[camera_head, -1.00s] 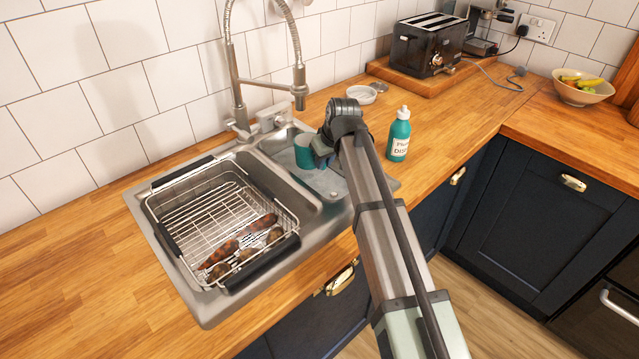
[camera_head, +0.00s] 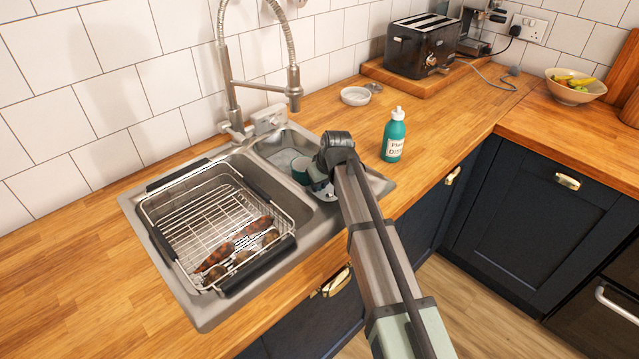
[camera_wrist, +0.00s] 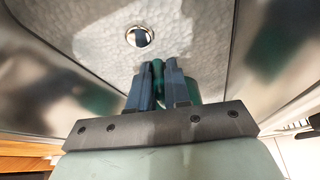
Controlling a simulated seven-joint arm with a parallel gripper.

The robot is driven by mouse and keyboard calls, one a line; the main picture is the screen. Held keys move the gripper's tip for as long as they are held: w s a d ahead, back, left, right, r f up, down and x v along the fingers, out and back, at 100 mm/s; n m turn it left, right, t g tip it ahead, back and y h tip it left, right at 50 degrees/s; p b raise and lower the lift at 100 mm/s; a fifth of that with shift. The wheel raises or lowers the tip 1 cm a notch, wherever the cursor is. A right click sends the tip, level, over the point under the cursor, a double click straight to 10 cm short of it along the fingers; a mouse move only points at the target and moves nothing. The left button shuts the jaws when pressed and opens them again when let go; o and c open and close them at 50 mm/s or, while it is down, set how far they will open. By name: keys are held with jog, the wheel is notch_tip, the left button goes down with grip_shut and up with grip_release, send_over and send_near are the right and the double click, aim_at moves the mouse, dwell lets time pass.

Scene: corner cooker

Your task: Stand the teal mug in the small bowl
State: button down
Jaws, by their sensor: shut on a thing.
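The teal mug (camera_head: 301,171) is at my gripper (camera_head: 319,180), over or inside the smaller right basin of the sink. In the wrist view my gripper (camera_wrist: 159,68) is shut on the mug, whose teal side (camera_wrist: 191,90) shows around the blue-grey fingers. The basin floor and drain lie beyond the fingers. I cannot tell whether the mug touches the basin. The small white bowl (camera_head: 355,97) stands on the wooden counter behind and right of the sink, apart from the gripper. Its inside looks empty.
The tap (camera_head: 294,92) rises behind the sink. A wire rack (camera_head: 190,220) with brown vegetables fills the left basin. A teal soap bottle (camera_head: 393,140) stands right of the sink, near the bowl. A toaster (camera_head: 422,50) and a fruit bowl (camera_head: 576,92) are farther right.

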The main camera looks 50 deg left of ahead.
jog(key=shift+f, duration=0.1)
jog(key=c, duration=1.1)
grip_release()
jog(key=v, duration=1.2)
jog(key=shift+w, duration=0.1)
